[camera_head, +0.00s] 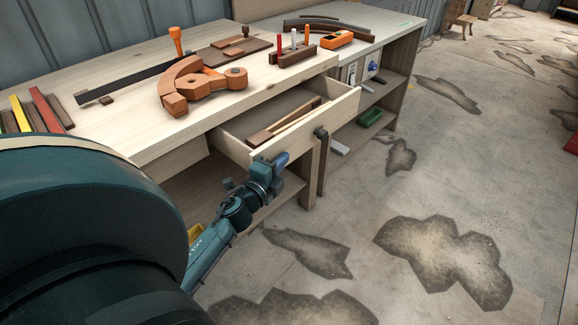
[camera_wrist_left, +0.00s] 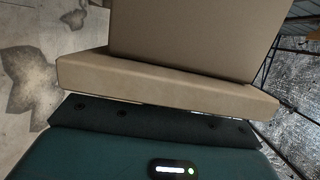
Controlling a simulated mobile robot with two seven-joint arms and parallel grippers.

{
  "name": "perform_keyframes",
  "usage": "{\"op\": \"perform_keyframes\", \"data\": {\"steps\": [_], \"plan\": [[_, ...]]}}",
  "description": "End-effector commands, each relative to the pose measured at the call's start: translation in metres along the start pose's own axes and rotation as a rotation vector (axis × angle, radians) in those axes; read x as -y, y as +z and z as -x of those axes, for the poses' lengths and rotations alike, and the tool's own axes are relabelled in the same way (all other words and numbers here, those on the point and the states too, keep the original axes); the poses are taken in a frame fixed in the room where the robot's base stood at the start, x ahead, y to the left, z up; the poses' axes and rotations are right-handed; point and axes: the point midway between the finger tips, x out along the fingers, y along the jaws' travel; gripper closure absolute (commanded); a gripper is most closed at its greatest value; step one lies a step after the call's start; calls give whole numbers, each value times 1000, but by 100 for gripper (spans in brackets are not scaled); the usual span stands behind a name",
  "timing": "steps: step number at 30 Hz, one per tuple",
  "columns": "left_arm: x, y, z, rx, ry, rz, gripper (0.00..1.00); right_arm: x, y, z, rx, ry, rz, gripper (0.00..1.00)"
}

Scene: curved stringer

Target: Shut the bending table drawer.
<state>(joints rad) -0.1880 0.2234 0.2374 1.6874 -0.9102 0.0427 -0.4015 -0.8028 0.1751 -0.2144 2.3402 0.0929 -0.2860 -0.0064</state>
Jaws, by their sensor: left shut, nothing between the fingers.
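The bending table drawer (camera_head: 262,145) stands open, pulled out from under the pale wooden bench top (camera_head: 140,120). Wooden pieces (camera_head: 285,125) lie inside it. A dark knob (camera_head: 320,132) sits on the right part of its front. My left gripper (camera_head: 280,160) is shut and empty, at the lower left of the drawer front; I cannot tell whether it touches. In the left wrist view, a tan board-like surface (camera_wrist_left: 165,80) fills the middle, close to the camera; the fingers are not clear there. My right gripper is not in view.
A curved wooden form (camera_head: 190,85), a marker holder (camera_head: 293,55) and an orange device (camera_head: 337,40) lie on the bench. A shelf with a green bin (camera_head: 371,117) is to the right. Stained concrete floor (camera_head: 360,200) lies open in front.

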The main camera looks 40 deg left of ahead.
Motion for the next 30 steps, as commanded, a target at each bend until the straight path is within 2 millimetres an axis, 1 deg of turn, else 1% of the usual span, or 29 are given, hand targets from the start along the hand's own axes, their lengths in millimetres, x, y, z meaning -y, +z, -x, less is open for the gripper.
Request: {"op": "perform_keyframes", "data": {"steps": [1, 6, 9, 11, 15, 30], "plan": [[1, 18, -5, 5, -1, -7, 100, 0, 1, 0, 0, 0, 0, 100], [0, 65, -16, 4, -1, -7, 100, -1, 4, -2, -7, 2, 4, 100], [0, 84, -21, 3, -1, -4, 100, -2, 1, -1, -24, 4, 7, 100], [0, 92, -22, 4, -1, -4, 100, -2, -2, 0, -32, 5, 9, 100], [2, 98, -24, 3, -2, -1, 100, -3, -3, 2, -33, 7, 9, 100], [2, 96, -25, 2, -2, 0, 100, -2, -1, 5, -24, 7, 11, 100]]}}
